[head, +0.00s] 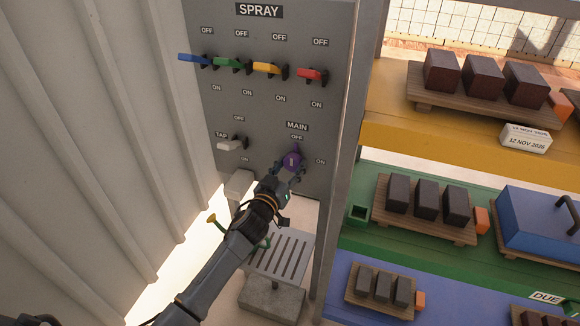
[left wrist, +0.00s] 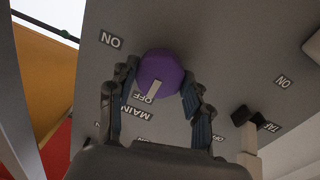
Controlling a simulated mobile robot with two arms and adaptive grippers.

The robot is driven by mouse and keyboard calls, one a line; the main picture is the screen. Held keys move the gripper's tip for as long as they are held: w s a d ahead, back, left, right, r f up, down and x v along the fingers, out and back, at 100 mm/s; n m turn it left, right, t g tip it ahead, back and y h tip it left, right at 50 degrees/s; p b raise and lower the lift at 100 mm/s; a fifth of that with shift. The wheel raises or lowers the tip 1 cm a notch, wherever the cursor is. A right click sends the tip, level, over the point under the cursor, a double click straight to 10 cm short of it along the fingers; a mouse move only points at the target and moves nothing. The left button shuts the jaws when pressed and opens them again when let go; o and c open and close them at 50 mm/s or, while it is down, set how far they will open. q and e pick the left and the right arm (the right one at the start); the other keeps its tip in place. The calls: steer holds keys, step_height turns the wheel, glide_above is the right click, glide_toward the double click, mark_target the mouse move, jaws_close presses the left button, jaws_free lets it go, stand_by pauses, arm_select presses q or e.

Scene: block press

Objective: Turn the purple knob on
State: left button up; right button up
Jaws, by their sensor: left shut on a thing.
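The purple knob (head: 291,158) sits on the grey panel under the MAIN label, with OFF above it and ON at its lower right. My left gripper (head: 288,169) has its fingers on both sides of the knob and is shut on it. In the left wrist view the knob (left wrist: 160,70) is between the two fingers (left wrist: 158,84). Its pale pointer mark is turned toward the OFF label. My right gripper is not in view.
Blue, green, yellow (head: 268,68) and red (head: 311,75) levers are in a row under SPRAY. The white TAP lever (head: 230,145) is left of the knob. A slatted grate (head: 280,256) is below. Shelves with dark blocks (head: 427,200) stand at the right.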

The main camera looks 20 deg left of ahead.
arm_select(q)
steer(key=m+p, duration=0.1)
steer(key=m, duration=0.2)
steer(key=shift+r+m, duration=0.1)
steer(key=shift+m, duration=0.2)
steer(key=m, duration=0.4)
steer(key=shift+g+p, duration=0.3)
steer(key=m, duration=0.4)
steer(key=shift+d+m+y, duration=0.1)
steer(key=shift+m+y, duration=0.2)
steer(key=m, duration=0.5)
steer(key=shift+y, duration=0.3)
steer(key=o, duration=1.1)
steer(key=shift+o, duration=0.2)
